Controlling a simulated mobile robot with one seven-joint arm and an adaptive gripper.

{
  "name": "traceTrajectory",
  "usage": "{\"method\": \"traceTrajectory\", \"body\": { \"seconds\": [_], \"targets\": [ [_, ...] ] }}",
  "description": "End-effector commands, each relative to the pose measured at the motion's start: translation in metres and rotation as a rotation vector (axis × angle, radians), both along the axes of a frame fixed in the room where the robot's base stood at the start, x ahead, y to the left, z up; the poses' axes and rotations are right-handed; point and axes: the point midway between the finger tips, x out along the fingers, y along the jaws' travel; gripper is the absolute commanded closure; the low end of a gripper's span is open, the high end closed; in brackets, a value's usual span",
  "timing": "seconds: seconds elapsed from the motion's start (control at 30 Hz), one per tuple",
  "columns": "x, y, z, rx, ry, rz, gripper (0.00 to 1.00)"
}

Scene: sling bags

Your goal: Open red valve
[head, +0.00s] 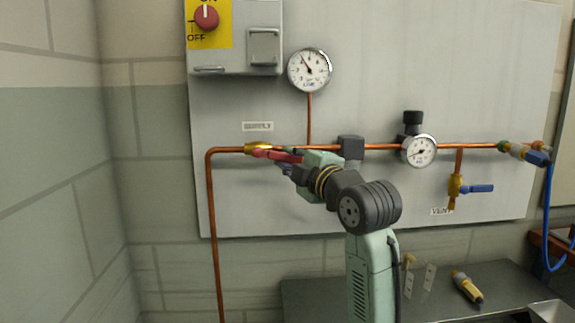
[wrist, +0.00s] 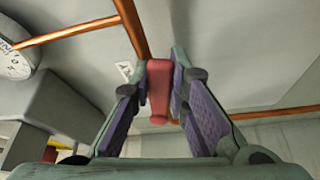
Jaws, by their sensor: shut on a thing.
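The red valve has a red lever handle (head: 277,155) on a brass body (head: 257,147) in the copper pipe, just under the SUPPLY label. In the head view the lever runs to the right from the body, close to the line of the pipe and tilted slightly down. My gripper (head: 286,163) is at the lever, coming from the right. In the wrist view the red lever (wrist: 159,92) stands between the two purple-padded fingers of my gripper (wrist: 163,78), which is shut on it. The valve body is hidden in the wrist view.
A panel carries a switch box (head: 235,38), an upper gauge (head: 309,70), a lower gauge (head: 419,151) and a blue-handled vent valve (head: 474,189). Copper pipe (head: 213,230) drops left of the lever. A bench (head: 320,300) with a yellow-black fitting (head: 466,287) stands below.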

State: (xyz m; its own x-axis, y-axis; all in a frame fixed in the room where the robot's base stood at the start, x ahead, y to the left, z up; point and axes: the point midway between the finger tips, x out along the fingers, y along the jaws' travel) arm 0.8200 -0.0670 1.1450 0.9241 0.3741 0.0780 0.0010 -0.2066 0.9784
Motion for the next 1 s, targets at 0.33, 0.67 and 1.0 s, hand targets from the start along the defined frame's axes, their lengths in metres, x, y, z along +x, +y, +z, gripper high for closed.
{"method": "traceTrajectory", "body": {
  "seconds": [0.33,0.67,1.0],
  "targets": [
    [-0.001,-0.001,0.015,-0.178,-0.004,-0.001,1.0],
    [0.0,-0.001,0.017,-0.224,-0.004,0.0,1.0],
    [0.0,0.0,0.017,-0.225,-0.006,0.001,0.83]
  ]
}}
